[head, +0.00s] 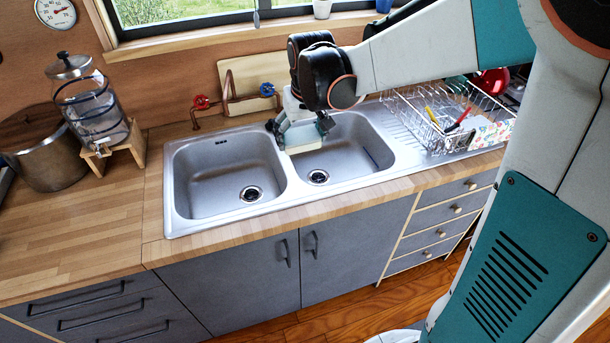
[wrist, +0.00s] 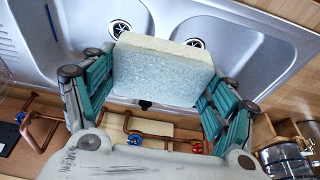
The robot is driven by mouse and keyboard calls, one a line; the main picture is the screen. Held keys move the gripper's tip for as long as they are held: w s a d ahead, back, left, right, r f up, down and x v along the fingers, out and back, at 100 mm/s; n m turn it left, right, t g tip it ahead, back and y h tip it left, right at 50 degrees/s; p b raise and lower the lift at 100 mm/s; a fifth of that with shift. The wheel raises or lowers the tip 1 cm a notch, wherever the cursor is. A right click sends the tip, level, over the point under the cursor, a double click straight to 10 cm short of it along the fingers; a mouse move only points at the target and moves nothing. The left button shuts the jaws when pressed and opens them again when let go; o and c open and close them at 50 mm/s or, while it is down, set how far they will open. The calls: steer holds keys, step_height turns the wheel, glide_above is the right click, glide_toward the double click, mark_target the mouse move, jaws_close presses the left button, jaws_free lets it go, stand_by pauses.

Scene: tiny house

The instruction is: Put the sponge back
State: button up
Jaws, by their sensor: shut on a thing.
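The sponge (wrist: 163,78) is a block with a pale grey-green face and a cream edge. It fills the space between the two green fingers of my gripper (wrist: 163,72) in the wrist view, and my gripper is shut on it. In the head view my gripper (head: 300,132) hangs over the sink near the divider between the two basins. The sponge shows below the fingers there as a small pale block (head: 304,149), partly hidden by them.
The double sink (head: 228,207) has a left basin and a right basin, both empty. A wire dish rack (head: 432,140) with utensils stands on the right. A cutting board (head: 243,78) and copper pipes are behind the sink. A glass dispenser (head: 93,103) and a pot (head: 42,150) stand at left.

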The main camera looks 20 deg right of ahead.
mark_target(300, 189)
step_height(300, 189, down, 18)
steer(key=b, duration=0.5)
steer(key=shift+r, duration=0.1)
steer(key=o, duration=1.4)
